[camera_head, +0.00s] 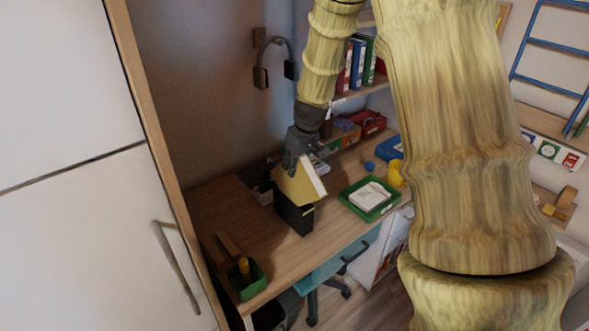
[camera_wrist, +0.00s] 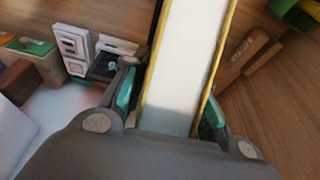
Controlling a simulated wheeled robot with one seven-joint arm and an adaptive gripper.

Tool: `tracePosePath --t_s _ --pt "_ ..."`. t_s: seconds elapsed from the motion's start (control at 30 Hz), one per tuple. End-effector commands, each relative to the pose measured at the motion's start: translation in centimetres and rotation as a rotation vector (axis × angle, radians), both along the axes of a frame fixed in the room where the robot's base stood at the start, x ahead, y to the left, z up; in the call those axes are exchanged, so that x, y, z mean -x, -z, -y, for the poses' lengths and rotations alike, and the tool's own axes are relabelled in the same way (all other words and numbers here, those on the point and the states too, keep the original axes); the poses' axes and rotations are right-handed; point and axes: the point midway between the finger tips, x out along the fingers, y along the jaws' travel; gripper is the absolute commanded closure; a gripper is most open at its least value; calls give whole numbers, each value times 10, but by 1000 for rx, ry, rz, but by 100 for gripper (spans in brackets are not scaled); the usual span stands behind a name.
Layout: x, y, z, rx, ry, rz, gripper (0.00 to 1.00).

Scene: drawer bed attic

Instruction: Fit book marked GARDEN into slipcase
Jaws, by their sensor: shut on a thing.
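My gripper (camera_head: 291,163) is shut on a yellow book (camera_head: 297,184) above the desk. The book is tilted, with its white page edge facing right; its GARDEN marking cannot be read. In the wrist view my gripper (camera_wrist: 169,95) has its teal-padded fingers on either side of the book (camera_wrist: 185,60), whose white page edge runs between thin yellow covers. A black slipcase (camera_head: 294,215) stands on the desk directly below the book. The book's lower edge overlaps the slipcase's top in the head view; I cannot tell whether it is inside.
On the wooden desk (camera_head: 222,203), a green tray (camera_head: 352,203) with a white object and a yellow cup (camera_head: 396,173) stand to the right. A green container (camera_head: 247,282) is at the front left. A cabinet (camera_head: 85,220) borders the left.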

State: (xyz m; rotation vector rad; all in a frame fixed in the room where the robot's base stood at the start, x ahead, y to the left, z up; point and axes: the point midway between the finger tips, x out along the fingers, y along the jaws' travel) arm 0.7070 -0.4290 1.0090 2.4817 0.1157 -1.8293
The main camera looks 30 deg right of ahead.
Motion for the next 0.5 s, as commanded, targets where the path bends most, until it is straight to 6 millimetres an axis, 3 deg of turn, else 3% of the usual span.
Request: tracePosePath --t_s 0.23,0.5 --pt "0 20 0 -1 0 0 100" --pt "0 23 0 0 0 1 100"
